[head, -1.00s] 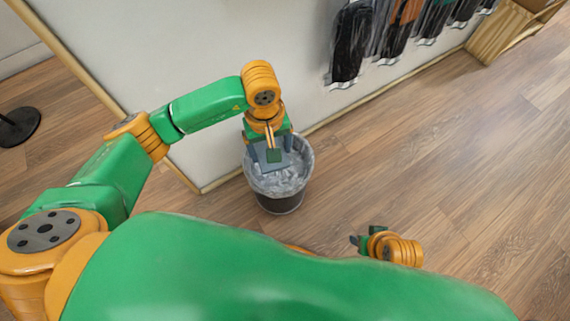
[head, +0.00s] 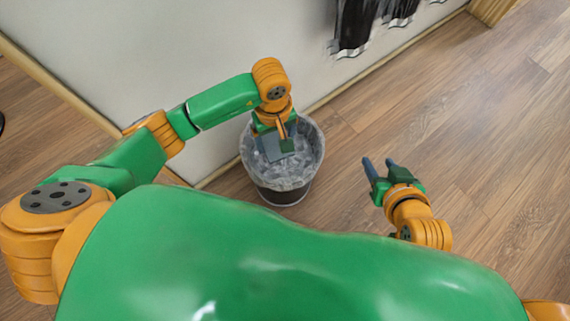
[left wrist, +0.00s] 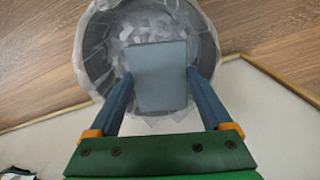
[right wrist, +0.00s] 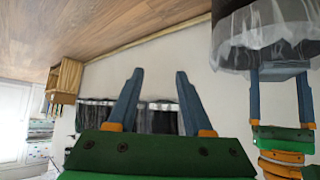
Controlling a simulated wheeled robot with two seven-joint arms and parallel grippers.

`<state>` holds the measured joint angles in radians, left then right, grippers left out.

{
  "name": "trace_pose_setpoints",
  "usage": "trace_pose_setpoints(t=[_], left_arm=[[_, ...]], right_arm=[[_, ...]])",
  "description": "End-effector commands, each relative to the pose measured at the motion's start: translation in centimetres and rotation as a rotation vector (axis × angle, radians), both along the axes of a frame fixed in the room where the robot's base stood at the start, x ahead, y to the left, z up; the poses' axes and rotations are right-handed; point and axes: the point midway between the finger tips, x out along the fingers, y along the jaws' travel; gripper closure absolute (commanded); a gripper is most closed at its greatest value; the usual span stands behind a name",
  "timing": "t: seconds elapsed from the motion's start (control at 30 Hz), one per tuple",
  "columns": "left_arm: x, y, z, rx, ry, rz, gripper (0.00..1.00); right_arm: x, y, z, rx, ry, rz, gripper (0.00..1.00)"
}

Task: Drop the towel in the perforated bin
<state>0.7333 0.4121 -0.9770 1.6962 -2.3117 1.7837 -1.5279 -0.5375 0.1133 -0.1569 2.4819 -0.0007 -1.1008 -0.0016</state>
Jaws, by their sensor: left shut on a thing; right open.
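The towel (head: 279,147) is a flat grey-blue rectangle. In the left wrist view the towel (left wrist: 158,80) sits between the two blue fingers. My left gripper (head: 272,141) is shut on it, pointing down over the opening of the bin (head: 284,194). The bin is dark and round, with a clear crinkled liner over its rim. In the left wrist view the bin (left wrist: 96,42) lies behind the towel. Whether the towel's lower end is below the rim, I cannot tell. My right gripper (head: 378,165) is open and empty, to the right of the bin.
A pale wall panel (head: 150,60) with a wooden base trim stands close behind the bin. Dark garments (head: 355,28) hang on it at upper right. A wooden box (right wrist: 66,80) shows in the right wrist view. The wooden floor (head: 470,130) on the right is clear.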

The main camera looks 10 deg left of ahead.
Motion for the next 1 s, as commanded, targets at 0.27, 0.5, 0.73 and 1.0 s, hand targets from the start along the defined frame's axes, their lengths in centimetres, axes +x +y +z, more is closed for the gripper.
trace_pose_setpoints(t=[0.27, 0.5, 0.73, 1.0], left_arm=[[-0.1, 0.0, -1.3, 0.000, 0.001, -0.001, 0.68], [0.0, 0.0, -2.2, -0.001, 0.001, -0.001, 0.68], [0.0, 0.0, -2.9, 0.000, 0.000, 0.000, 0.68], [0.0, 0.0, -3.0, 0.000, 0.001, -0.001, 0.68]], right_arm=[[3.5, 1.3, 4.2, 0.053, -0.279, 0.020, 0.49], [5.4, 2.3, 8.9, 0.105, -0.537, 0.038, 0.49], [5.8, 2.9, 12.9, 0.147, -0.741, 0.053, 0.49], [5.7, 3.1, 14.6, 0.165, -0.823, 0.059, 0.49]])
